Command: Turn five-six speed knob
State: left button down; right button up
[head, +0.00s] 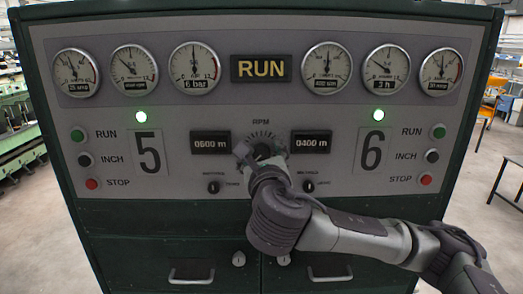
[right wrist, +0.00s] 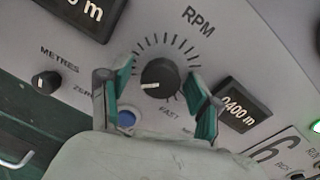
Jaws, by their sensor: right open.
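The black RPM speed knob (right wrist: 160,76) sits inside a ring of dial marks, with FAST printed beside it. A white pointer line shows on the knob's lower left in the right wrist view. My right gripper (right wrist: 160,90) is open, with one green-padded finger on each side of the knob. Gaps show between the pads and the knob, so it does not look gripped. In the head view my right gripper (head: 262,156) is at the panel's middle under the RPM label and hides most of the knob. My left gripper is not in view.
The panel (head: 330,195) carries a 0600 m display (head: 210,143), a 0400 m display (head: 311,142), and small METRES knobs (head: 213,187) (head: 308,186) below. A blue button (right wrist: 127,119) lies near the fingers. Gauges and a lit RUN sign (head: 261,68) are above; drawer handles (head: 191,275) below.

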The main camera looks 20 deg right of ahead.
jog(key=shift+s+a+r, duration=0.15)
jog(key=shift+s+r, duration=0.05)
jog(key=shift+s, duration=0.25)
jog(key=shift+c, duration=1.1)
jog(key=shift+w, duration=0.1)
jog(key=c, duration=0.9)
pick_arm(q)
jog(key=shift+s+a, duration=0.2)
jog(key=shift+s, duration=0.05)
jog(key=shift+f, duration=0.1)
pick_arm(e)
jog(key=shift+f, duration=0.1)
